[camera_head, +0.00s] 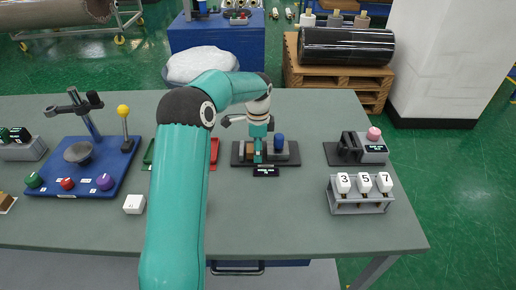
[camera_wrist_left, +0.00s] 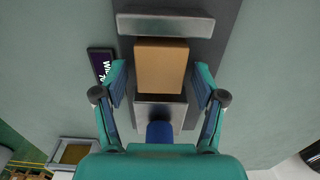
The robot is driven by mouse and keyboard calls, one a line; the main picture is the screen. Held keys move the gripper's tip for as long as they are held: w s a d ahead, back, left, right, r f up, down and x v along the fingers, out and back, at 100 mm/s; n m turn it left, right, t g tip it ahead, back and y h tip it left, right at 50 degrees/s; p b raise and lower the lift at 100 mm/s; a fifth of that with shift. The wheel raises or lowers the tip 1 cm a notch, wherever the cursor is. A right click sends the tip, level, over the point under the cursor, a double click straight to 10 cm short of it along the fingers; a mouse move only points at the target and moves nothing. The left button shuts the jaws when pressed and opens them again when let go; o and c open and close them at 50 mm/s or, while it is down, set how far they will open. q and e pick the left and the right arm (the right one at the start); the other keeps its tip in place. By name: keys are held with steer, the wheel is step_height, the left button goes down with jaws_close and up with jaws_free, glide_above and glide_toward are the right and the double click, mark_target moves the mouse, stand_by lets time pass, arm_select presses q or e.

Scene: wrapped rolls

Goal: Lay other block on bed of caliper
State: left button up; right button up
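The caliper (camera_head: 290,160) sits at the back middle of the table, with a dark base, grey jaws and a blue knob (camera_head: 279,141). A tan block (camera_head: 250,147) lies on its bed; in the left wrist view the block (camera_wrist_left: 161,65) is between a grey jaw plate (camera_wrist_left: 165,26) and a second grey part (camera_wrist_left: 150,112). My left gripper (camera_head: 258,157) is over the caliper; in its wrist view the gripper (camera_wrist_left: 160,85) is open, one finger on each side of the block with visible gaps. A white block (camera_head: 134,204) lies left of my arm. My right gripper is not in view.
A blue board (camera_head: 75,185) with coloured knobs and a post stands left. A rack (camera_head: 360,205) with tags 3, 5 and 7 and a black device (camera_head: 345,150) stand right. A tan piece (camera_head: 6,202) is at the left edge. The front right table is clear.

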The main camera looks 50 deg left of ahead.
arm_select(q)
steer(key=shift+r, duration=0.1)
step_height(320, 180, up, 12)
stand_by(0.7)
steer(key=shift+f, duration=0.2)
